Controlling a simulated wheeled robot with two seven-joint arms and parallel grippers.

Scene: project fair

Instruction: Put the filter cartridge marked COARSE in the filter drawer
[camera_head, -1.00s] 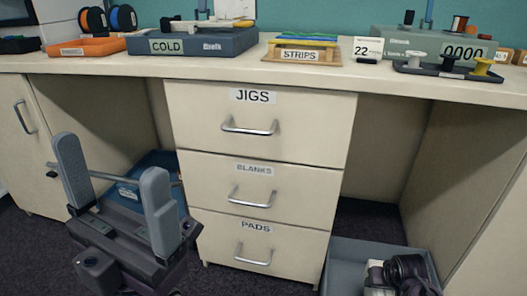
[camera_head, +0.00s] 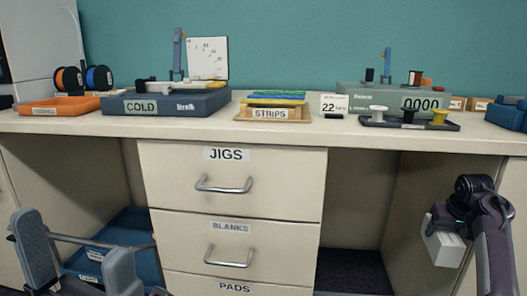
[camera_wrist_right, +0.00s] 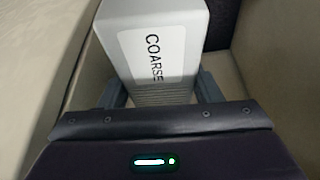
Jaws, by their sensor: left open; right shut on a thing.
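The filter cartridge marked COARSE (camera_wrist_right: 165,50) is a white block with a dark-lettered label in the right wrist view. It also shows in the head view as a pale block (camera_head: 443,246) at the lower right. My right gripper (camera_wrist_right: 160,92) is shut on it and holds it in the air in front of the desk's right knee space. My left gripper (camera_head: 78,262) is open and empty at the lower left of the head view, in front of a blue bin. I see no drawer labelled as the filter drawer; the desk drawers are marked JIGS (camera_head: 224,170), BLANKS (camera_head: 230,242) and PADS.
On the desk top stand an orange tray (camera_head: 58,106), a blue-grey COLD box (camera_head: 165,106), a STRIPS stand (camera_head: 272,113), a grey-green device marked 0000 (camera_head: 395,98) and a spool tray (camera_head: 408,124). A blue bin (camera_head: 125,235) is under the desk at left.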

